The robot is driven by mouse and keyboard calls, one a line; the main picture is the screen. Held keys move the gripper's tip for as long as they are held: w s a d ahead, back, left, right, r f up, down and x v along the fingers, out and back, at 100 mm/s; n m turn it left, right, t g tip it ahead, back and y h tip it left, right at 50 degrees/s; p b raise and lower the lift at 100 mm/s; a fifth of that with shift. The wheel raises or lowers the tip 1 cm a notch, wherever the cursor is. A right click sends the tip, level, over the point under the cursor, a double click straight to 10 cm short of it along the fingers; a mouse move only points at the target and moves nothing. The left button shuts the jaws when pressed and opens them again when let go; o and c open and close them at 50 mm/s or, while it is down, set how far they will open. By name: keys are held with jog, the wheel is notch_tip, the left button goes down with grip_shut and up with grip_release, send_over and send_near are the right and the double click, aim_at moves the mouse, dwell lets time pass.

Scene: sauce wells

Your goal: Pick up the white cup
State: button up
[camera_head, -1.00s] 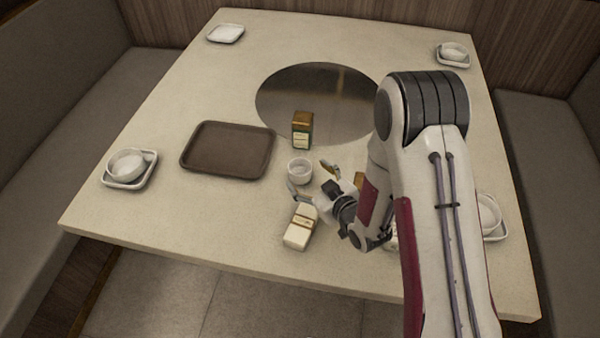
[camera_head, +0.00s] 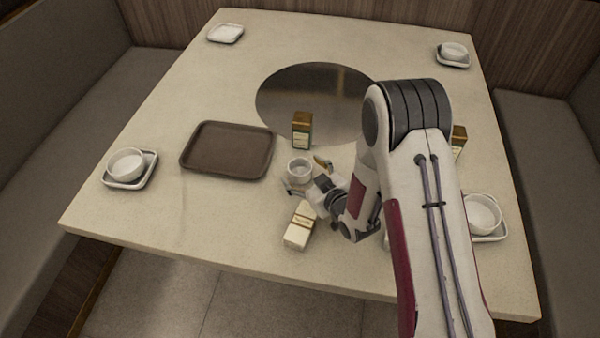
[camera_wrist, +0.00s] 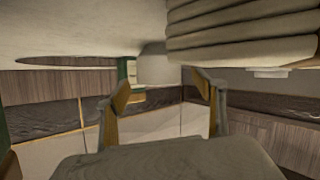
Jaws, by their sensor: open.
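The white cup (camera_head: 299,168) stands upright on the table, just behind the shorter carton. It also shows in the wrist view (camera_wrist: 155,68), ahead of the gap between my fingers. My gripper (camera_head: 307,174) is open and low, close beside the cup. One fingertip is near the cup's front-left side and the other near its right side. I cannot tell whether either touches it. In the wrist view my gripper (camera_wrist: 162,86) has both fingers spread with nothing between them.
A brown and green carton (camera_head: 302,131) stands behind the cup, and a white carton (camera_head: 299,226) stands in front. A brown tray (camera_head: 228,173) lies to the left. A dark round plate (camera_head: 310,75) is set in the table (camera_head: 180,230).

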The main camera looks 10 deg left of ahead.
aim_at(295, 164)
jog(key=shift+x, duration=1.5)
jog(key=c, duration=1.2)
